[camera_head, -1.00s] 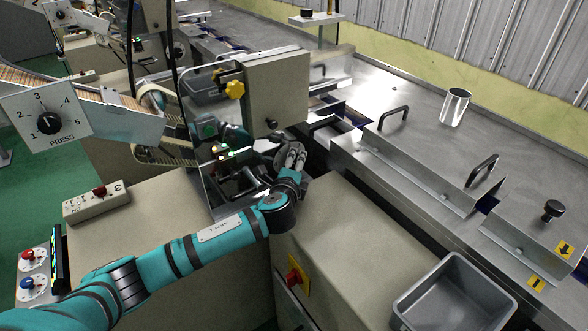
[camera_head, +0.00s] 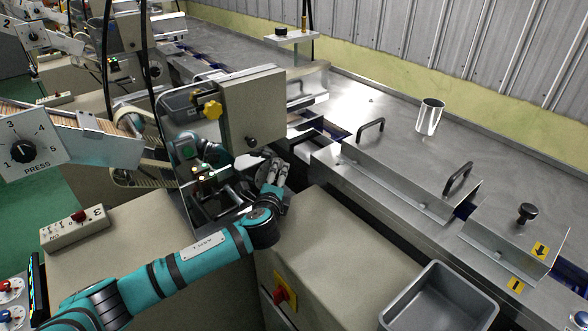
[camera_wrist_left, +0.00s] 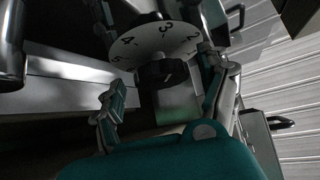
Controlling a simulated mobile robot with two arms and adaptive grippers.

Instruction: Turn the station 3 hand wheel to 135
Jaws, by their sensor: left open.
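In the left wrist view, a pale round dial (camera_wrist_left: 150,43) carries the numerals 2 to 5, with a black ribbed knob (camera_wrist_left: 163,74) in front of it. My left gripper (camera_wrist_left: 165,100) is open, with one finger on either side of the knob; I cannot tell whether either touches it. In the head view, the left gripper (camera_head: 272,176) is at the grey disc (camera_head: 250,163) beside the machine, and the disc is partly covered. No angle reading of 135 is legible. My right gripper is not in view.
A PRESS dial (camera_head: 22,151) is at left. A grey bin (camera_head: 435,270), a metal cup (camera_head: 430,117) and black handles (camera_head: 370,130) are to the right. A control box (camera_head: 75,229) marked 3 is at left.

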